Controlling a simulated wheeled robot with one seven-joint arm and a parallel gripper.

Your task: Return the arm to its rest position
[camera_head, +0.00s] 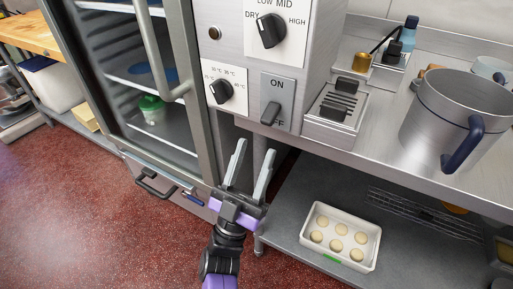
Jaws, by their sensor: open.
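My gripper (249,165) is in the middle of the view, its two grey fingers spread apart and pointing up and away. Nothing is between the fingers. My arm, with purple and black parts, comes up from the bottom edge. The gripper is in front of the steel unit's lower edge, below the ON/OFF rocker switch (277,103). I cannot tell whether the fingers touch anything, but they appear apart from the switch.
A glass-door cabinet (135,75) with a long handle stands at left. Knobs (270,31) sit on the control panel. A white tray (309,247) of dough balls lies on the lower shelf. A steel pot (440,105) stands on the counter. Red floor (80,220) is clear at left.

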